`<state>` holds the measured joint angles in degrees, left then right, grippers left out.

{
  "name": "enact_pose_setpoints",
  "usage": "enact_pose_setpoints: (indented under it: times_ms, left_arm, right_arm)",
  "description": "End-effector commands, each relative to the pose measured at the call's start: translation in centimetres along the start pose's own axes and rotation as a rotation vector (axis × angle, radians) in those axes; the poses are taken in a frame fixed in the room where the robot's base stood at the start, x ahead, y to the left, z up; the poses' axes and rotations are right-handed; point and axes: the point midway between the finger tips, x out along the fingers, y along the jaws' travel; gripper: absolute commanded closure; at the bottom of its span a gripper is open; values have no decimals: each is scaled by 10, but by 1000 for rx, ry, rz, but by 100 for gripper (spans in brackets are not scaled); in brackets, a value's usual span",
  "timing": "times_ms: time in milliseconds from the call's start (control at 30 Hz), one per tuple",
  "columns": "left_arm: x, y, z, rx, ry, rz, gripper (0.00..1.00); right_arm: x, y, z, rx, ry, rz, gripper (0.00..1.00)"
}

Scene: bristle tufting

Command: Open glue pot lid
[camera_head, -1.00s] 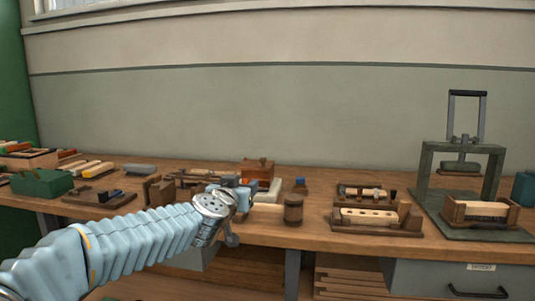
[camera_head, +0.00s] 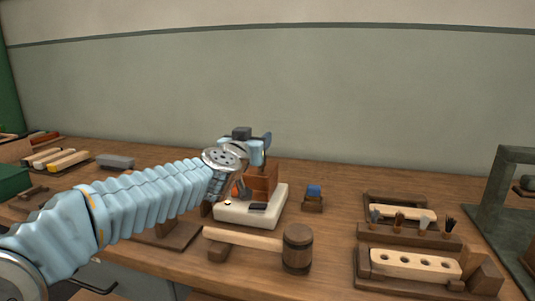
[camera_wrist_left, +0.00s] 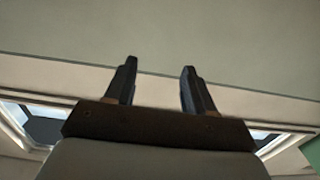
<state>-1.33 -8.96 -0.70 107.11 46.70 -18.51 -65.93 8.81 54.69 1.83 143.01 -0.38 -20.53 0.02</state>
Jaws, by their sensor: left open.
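My left gripper (camera_head: 265,150) is just above and in front of the pot in the head view. Whether it touches the pot cannot be told. In the left wrist view the gripper (camera_wrist_left: 156,82) is open, its two dark fingers apart with nothing between them, against the wall. My right gripper is not in view.
A wooden mallet (camera_head: 298,248) lies in front of the white base. A small blue-topped block (camera_head: 313,197) stands to the right. A wooden rack with brushes (camera_head: 410,225) and a drilled wooden block (camera_head: 415,265) are farther right, beside a green press frame (camera_head: 515,190).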

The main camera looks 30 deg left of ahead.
Motion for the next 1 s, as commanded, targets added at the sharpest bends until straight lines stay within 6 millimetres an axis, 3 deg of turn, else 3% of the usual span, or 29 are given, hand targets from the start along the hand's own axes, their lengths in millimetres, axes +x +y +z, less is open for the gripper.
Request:
enact_pose_setpoints:
  times_ms: [167,433,500,700,1000]
  left_arm:
    - [0,1,20,3,-4,2,46]
    - [0,2,84,2,-5,5,46]
    - [22,1,79,2,0,1,46]
    - [58,1,78,1,0,0,46]
    - [75,0,78,0,-1,1,46]
  right_arm:
    - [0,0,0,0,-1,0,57]
    - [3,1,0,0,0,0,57]
    - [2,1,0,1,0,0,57]
    - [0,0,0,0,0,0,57]
    - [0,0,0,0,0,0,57]
